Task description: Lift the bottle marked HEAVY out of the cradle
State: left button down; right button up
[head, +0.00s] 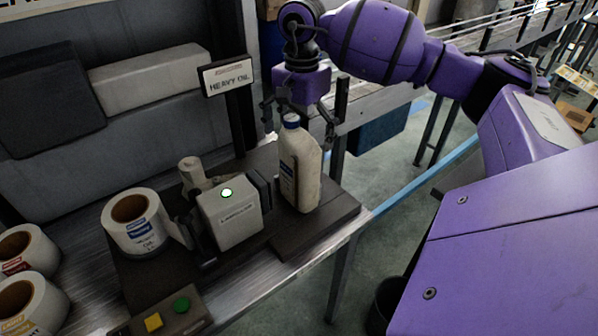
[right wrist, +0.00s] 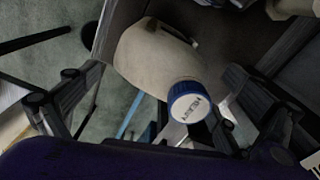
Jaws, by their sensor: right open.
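The bottle marked HEAVY (head: 300,172) is off-white with a blue cap and stands upright at the right end of the dark cradle base (head: 325,215), beside the grey machine block. In the right wrist view the bottle (right wrist: 150,60) shows from above, with HEAVY on its blue-rimmed cap (right wrist: 190,105). My right gripper (head: 300,122) is open just above the bottle, its fingers on either side of the cap and apart from it. In the right wrist view the right gripper's fingers (right wrist: 150,125) flank the bottle. My left gripper is not in view.
A grey machine (head: 232,212) with a green light stands left of the bottle. A HEAVY OIL sign (head: 228,77) on a post rises behind. Several white rolls or cans (head: 135,222) stand at left. Yellow and green buttons (head: 181,305) are in front.

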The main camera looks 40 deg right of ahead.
jog(key=shift+f, duration=0.8)
jog(key=c, duration=1.7)
jog(key=shift+r, duration=0.1)
jog(key=shift+r, duration=0.1)
